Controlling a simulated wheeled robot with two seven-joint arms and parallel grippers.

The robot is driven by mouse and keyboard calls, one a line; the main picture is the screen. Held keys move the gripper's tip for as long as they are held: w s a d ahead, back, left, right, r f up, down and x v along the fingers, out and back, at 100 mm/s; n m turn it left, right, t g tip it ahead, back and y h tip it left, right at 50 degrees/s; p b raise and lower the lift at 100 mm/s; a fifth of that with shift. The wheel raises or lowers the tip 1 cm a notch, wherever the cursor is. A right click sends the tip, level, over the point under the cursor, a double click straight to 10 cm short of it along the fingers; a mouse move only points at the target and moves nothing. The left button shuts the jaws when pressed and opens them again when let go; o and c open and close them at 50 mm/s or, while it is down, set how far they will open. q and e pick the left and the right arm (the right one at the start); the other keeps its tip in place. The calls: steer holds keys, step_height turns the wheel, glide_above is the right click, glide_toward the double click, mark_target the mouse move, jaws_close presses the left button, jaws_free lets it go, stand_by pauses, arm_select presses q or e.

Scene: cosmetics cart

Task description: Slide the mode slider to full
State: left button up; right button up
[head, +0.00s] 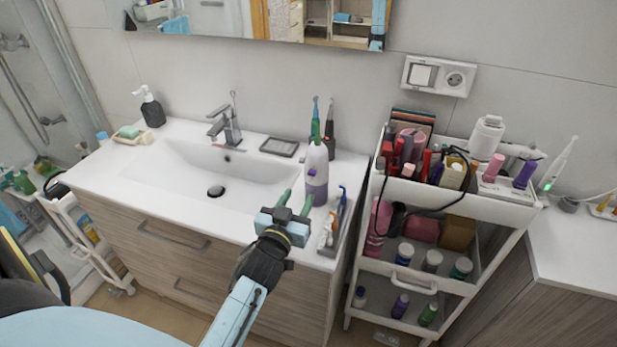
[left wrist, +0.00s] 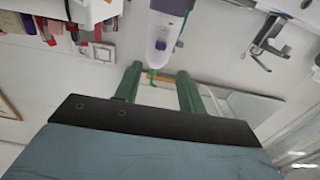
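A white and purple upright device (head: 316,172) with a green tip stands on the right side of the washbasin counter. It shows upside down in the left wrist view (left wrist: 161,30). A small purple piece on its front (left wrist: 162,46) looks like the slider; its exact setting is too small to tell. My left gripper (head: 296,200) is in front of the device, slightly to its left in the head view. Its two green fingers (left wrist: 160,88) are apart, with nothing held between them. The device appears beyond the fingertips, apparently not touched. My right gripper is not in view.
A tray (head: 345,225) with brushes and tubes stands close to the device's right. A black dish (head: 279,147) lies behind it. The basin (head: 190,170) and tap (head: 225,125) are to the left. A loaded white cart (head: 480,207) stands right of the counter.

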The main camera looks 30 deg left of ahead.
mark_target(311, 174)
arm_select(q)
steer(key=x, duration=0.8)
steer(key=shift+w+a, duration=0.1)
steer(key=shift+w, duration=0.1)
jaws_close()
